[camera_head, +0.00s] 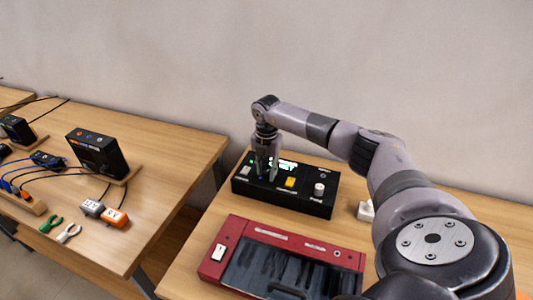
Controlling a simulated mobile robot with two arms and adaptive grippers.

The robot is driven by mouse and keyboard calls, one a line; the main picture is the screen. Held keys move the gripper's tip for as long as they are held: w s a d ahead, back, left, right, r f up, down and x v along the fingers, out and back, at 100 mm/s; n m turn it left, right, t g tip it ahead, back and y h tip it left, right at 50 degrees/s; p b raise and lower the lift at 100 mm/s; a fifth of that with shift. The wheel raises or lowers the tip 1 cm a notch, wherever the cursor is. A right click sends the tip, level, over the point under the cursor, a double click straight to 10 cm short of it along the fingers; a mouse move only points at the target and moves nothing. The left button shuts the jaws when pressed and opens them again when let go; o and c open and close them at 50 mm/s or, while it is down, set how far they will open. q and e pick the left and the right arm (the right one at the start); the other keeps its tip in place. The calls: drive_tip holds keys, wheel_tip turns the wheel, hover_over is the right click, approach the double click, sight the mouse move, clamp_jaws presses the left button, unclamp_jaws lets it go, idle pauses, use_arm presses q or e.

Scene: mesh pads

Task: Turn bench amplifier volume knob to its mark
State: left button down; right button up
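A black control box (285,199) sits on the right-hand table, with a lit green and white display, a yellow button (290,183) and a white round knob (319,189) at its right end. No label is readable, so I cannot tell which control is the volume knob, and its mark does not show. My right gripper (267,177) points down over the left-middle of the box, left of the yellow button. Its two fingers show a narrow gap. The tips are too small to tell whether they touch the panel or hold a control. My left gripper is not in view.
A red device (211,270) with a dark window and a white switch lies in front of the box. A white object (366,211) is partly behind my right arm. The left table (150,145) holds black boxes, cables and pliers, across a gap.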

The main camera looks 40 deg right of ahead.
sight(267, 172)
drive_tip(key=shift+o, duration=1.2)
drive_tip(key=shift+f, duration=0.1)
wheel_tip(267, 172, up, 12)
